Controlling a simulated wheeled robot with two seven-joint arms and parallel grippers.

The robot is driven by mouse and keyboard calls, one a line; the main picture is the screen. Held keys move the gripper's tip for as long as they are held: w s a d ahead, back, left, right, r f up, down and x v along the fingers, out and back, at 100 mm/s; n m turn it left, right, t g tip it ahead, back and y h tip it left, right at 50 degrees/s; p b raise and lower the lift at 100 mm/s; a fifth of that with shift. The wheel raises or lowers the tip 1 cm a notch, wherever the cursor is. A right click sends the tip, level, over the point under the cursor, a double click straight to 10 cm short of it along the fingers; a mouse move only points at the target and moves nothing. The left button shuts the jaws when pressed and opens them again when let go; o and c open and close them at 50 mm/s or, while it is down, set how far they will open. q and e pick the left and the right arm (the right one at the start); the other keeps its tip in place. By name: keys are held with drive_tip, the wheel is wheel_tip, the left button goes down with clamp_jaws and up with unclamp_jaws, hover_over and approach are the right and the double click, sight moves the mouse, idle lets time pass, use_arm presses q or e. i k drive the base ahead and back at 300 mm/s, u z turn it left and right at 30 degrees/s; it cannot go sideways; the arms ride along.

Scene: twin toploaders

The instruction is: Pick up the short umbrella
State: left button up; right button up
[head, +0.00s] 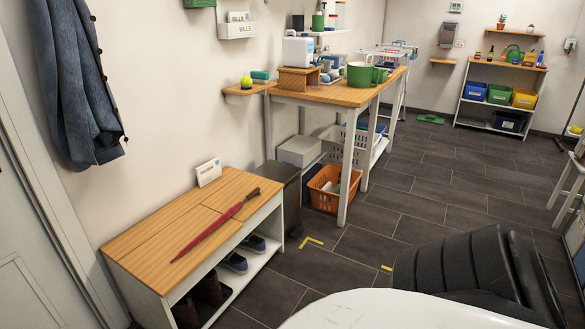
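A red folded umbrella (213,228) with a dark brown handle lies diagonally on the wooden top of a low white shoe bench (141,234). Its tip points to the near left and its handle to the far right, close to the bench's right edge. Nothing covers it. Neither of my grippers shows in the head view, so I cannot see whether they are open or shut.
A small white sign (208,172) stands at the bench's back. Shoes (236,262) sit below. Beyond are a dark bin (285,185), an orange basket (328,190) and a cluttered table (335,93). A blue jacket (75,80) hangs left.

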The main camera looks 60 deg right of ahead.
sight(233, 210)
drive_tip(key=z, duration=1.65)
drive_tip(key=i, duration=2.1)
drive_tip(key=u, duration=0.35)
